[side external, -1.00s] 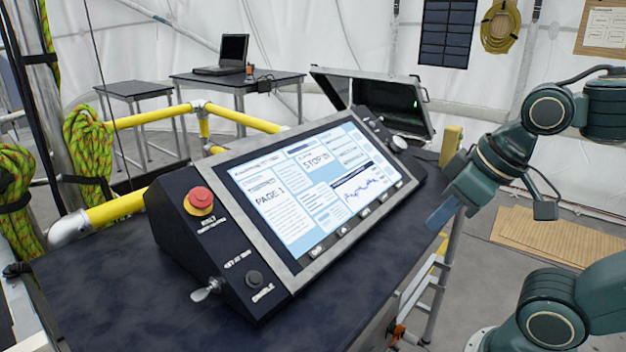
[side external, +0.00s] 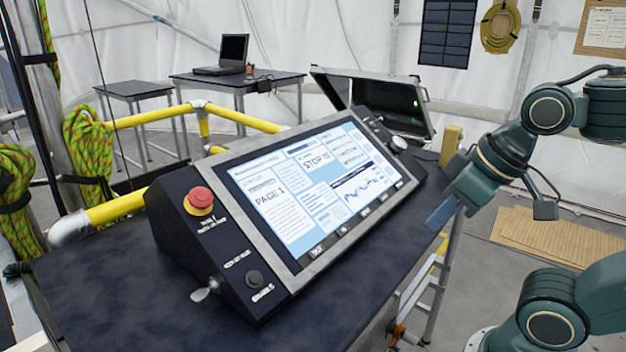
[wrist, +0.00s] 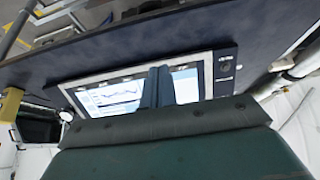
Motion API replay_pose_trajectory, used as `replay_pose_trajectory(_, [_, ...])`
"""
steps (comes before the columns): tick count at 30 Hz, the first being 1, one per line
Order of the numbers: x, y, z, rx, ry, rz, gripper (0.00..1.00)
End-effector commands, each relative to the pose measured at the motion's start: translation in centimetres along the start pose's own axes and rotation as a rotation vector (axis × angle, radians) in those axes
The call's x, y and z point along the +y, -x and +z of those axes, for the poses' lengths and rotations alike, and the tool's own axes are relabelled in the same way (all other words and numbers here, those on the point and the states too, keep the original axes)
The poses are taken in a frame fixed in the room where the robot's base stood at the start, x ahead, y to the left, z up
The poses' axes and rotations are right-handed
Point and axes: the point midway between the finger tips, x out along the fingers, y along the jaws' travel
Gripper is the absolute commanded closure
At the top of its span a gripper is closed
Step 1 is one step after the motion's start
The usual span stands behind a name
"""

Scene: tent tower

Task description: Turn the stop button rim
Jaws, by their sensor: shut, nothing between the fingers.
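The red stop button (side external: 201,197) sits on a yellow base at the left end of the black control console, its cap facing up toward the screen side. My gripper (side external: 440,218) is shut and empty, at the right of the console, past the screen's right end and well apart from the button. In the wrist view my shut fingers (wrist: 157,85) stand in front of the console screen (wrist: 110,95). The red button cannot be made out in the wrist view.
The lit screen (side external: 318,185) shows "STOP" and "PAGE 1". A small black button (side external: 254,278) and a silver key-like lever (side external: 207,290) are on the console's near left end. A white knob (side external: 399,143) is at its right end. Yellow rails (side external: 118,207) run behind. The front of the dark tabletop (side external: 110,290) is clear.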

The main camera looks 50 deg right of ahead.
Motion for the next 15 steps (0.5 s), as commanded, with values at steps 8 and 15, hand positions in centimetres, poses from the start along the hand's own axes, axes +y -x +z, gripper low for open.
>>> replay_pose_trajectory(8, [0.0, 0.0, 0.0, 0.0, 0.0, 0.0, 1.0])
replay_pose_trajectory(15, [0.03, 0.14, -0.41, 0.0, 0.003, 0.002, 0.65])
